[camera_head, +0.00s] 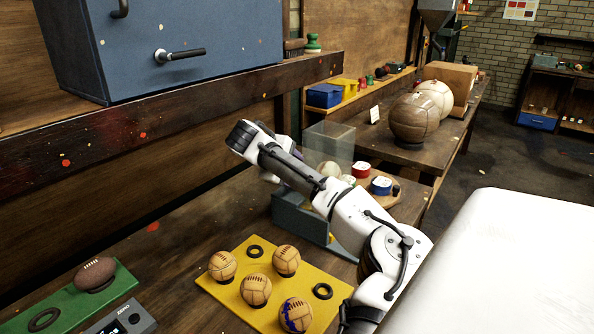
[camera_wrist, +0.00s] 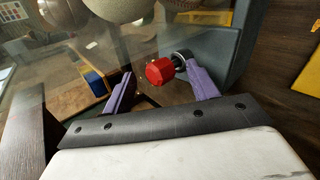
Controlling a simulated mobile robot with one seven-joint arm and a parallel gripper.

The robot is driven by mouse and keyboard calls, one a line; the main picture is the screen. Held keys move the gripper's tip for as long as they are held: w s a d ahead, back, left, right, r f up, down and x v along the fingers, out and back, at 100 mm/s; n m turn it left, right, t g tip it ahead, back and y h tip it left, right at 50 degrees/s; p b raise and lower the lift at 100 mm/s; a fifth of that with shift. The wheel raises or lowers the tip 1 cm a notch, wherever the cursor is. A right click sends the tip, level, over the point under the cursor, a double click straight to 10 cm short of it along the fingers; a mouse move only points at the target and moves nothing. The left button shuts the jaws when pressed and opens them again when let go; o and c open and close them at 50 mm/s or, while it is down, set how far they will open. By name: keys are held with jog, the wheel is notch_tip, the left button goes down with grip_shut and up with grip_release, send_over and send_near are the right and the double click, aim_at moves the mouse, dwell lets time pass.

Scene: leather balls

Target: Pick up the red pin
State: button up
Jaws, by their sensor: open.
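The red pin (camera_wrist: 159,71) shows in the wrist view as a faceted red knob, with a dark and metallic collar (camera_wrist: 182,59) behind it. It sits beside the blue-grey frame (camera_wrist: 222,45). My gripper (camera_wrist: 162,88) is open, with its purple fingers apart. The knob lies between them in the picture, nearer the right finger; I cannot tell whether that finger touches the collar. In the head view my arm covers the gripper's area and I cannot make out the pin there. The blue-grey frame shows in part behind my arm (camera_head: 300,217).
A clear panel (camera_head: 331,145) stands by the frame. A yellow board (camera_head: 225,293) with several leather balls and black rings lies in front. A green board (camera_head: 70,307) holds a brown ball. A blue cabinet (camera_head: 180,45) sits on a ledge above. Small tins (camera_head: 381,186) stand to the right.

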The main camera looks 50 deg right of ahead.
jog(key=shift+d+f, duration=0.1)
jog(key=shift+f, duration=0.05)
jog(key=c, duration=1)
notch_tip(320, 180, up, 19)
jog(key=b, duration=0.2)
jog(key=shift+r+b, duration=0.2)
jog(key=shift+b, duration=0.15)
